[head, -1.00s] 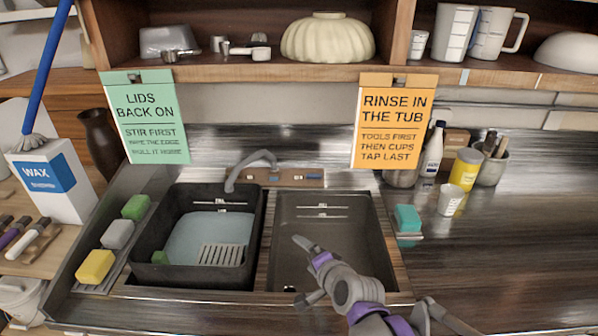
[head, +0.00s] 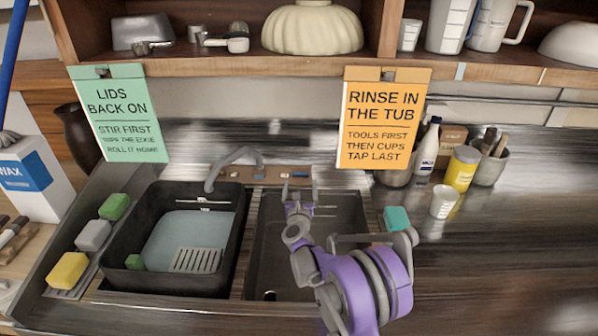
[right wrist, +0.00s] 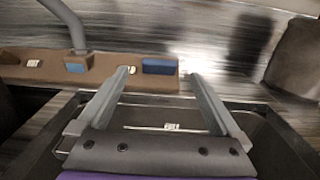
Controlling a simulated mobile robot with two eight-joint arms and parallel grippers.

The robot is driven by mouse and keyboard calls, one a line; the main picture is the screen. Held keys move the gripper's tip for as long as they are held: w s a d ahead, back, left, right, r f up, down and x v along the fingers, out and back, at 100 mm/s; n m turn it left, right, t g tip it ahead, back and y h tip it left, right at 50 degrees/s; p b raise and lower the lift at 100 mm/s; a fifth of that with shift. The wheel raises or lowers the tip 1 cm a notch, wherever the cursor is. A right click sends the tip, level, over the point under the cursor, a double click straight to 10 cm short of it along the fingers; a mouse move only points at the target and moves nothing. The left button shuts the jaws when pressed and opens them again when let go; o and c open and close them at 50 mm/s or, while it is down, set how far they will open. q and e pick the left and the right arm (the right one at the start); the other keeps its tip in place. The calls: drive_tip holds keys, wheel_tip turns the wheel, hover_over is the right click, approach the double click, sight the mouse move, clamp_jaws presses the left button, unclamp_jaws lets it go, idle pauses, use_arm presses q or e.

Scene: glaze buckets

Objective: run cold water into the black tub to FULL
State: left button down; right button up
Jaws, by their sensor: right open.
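The black tub (head: 122,248) stands in the left sink bay with pale bluish water (head: 185,236) in it. The water surface lies below the upper mark line (head: 207,202) on the back wall. The grey spout (head: 228,160) ends over the tub's back edge; I see no stream. The tap panel (head: 262,173) behind the sink carries small blue and pale controls. My right gripper (head: 299,186) is open, in front of the panel's right end. In the right wrist view a blue control (right wrist: 160,66) appears between the fingertips (right wrist: 160,74). My left gripper is out of view.
An empty grey basin (head: 335,212) lies under my right arm. Sponges (head: 92,236) line the left ledge, and a teal sponge (head: 397,218) sits at the right. A white cup (head: 445,201) and bottles stand further right. An orange sign (head: 381,118) hangs above.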

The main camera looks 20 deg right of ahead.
sight(301, 174)
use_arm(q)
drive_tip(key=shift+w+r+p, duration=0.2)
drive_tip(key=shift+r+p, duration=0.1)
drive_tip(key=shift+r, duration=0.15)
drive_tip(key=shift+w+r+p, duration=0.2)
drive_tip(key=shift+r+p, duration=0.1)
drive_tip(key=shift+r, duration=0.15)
use_arm(e)
drive_tip(key=x, duration=0.8)
drive_tip(key=shift+c, duration=0.3)
drive_tip(key=c, duration=1.3)
drive_tip(key=shift+o, duration=0.2)
drive_tip(key=shift+r+n+t+y+p, duration=0.35)
drive_tip(key=shift+n+y+p, duration=0.4)
drive_tip(key=shift+p, duration=0.35)
drive_tip(key=shift+w+f, duration=0.1)
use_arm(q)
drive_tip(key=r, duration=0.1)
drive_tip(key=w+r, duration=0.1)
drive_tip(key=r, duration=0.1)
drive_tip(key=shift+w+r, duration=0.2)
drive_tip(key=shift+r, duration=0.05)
use_arm(e)
drive_tip(key=shift+f+n, duration=0.25)
